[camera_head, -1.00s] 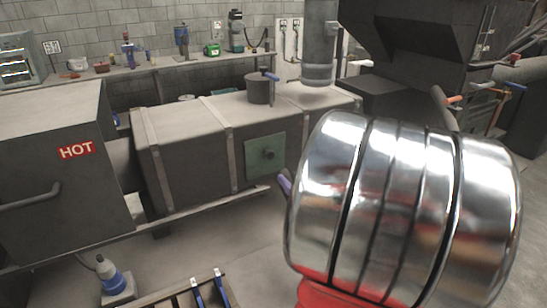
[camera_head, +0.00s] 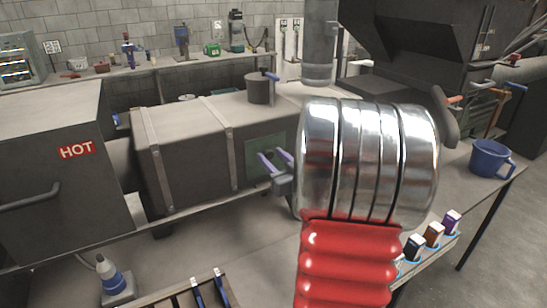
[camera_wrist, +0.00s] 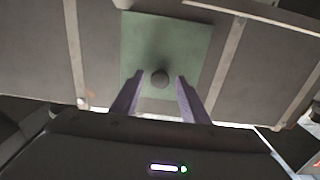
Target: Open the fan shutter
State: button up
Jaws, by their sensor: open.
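A green square panel (camera_head: 264,141) is set in the side of the long grey metal box; it also shows in the wrist view (camera_wrist: 190,40). A round dark knob (camera_wrist: 160,79) stands out from the panel. My gripper (camera_head: 273,157) is in front of the panel, its two purple fingers spread and pointing at it. In the wrist view the fingers (camera_wrist: 159,80) lie on either side of the knob, with gaps; I cannot tell how deep they reach. Nothing is held.
The grey box (camera_head: 185,160) runs beside a chamber marked HOT (camera_head: 75,190). A capped cylinder with a blue handle (camera_head: 259,88) stands on top.

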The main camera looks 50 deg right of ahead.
jog(key=shift+w+d, duration=0.1)
jog(key=shift+w, duration=0.1)
grip_shut()
dwell(0.5)
